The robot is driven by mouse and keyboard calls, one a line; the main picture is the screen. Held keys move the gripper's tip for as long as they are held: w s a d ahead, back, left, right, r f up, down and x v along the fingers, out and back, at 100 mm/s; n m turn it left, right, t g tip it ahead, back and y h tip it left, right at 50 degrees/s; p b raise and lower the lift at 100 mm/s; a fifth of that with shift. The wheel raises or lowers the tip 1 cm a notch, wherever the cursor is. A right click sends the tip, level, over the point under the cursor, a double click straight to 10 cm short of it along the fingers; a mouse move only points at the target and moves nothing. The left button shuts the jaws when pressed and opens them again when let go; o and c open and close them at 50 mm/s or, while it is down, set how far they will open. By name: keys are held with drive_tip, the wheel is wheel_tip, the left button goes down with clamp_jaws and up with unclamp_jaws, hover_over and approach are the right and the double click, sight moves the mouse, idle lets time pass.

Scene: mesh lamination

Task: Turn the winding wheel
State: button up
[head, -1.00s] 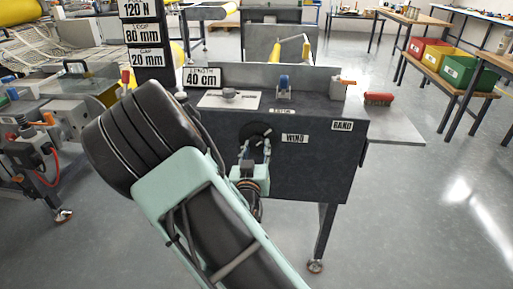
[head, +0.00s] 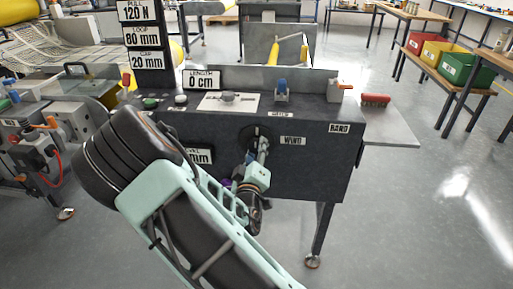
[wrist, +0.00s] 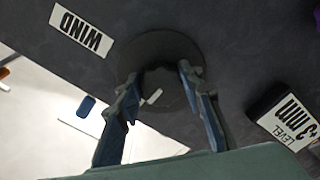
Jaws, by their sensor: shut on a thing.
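The winding wheel (head: 247,132) is a dark disc on the front of the black machine, left of the WIND label (head: 292,141). In the wrist view the wheel (wrist: 145,45) is a dark round plate. My gripper (head: 263,144) reaches it from below and partly covers it. In the wrist view my gripper (wrist: 158,80) has its two fingers on either side of a dark round part at the wheel, shut on it. The exact contact at the fingertips is hard to see.
A level display (wrist: 290,120) reads 3 mm. The floor to the right is clear.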

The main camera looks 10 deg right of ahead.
drive_tip(key=shift+n, duration=0.4)
drive_tip(key=o, duration=1.2)
drive_tip(key=shift+c, duration=0.2)
drive_tip(key=shift+s, duration=0.1)
drive_tip(key=v, duration=0.7)
drive_tip(key=shift+s, duration=0.15)
drive_tip(key=shift+a+r, duration=0.1)
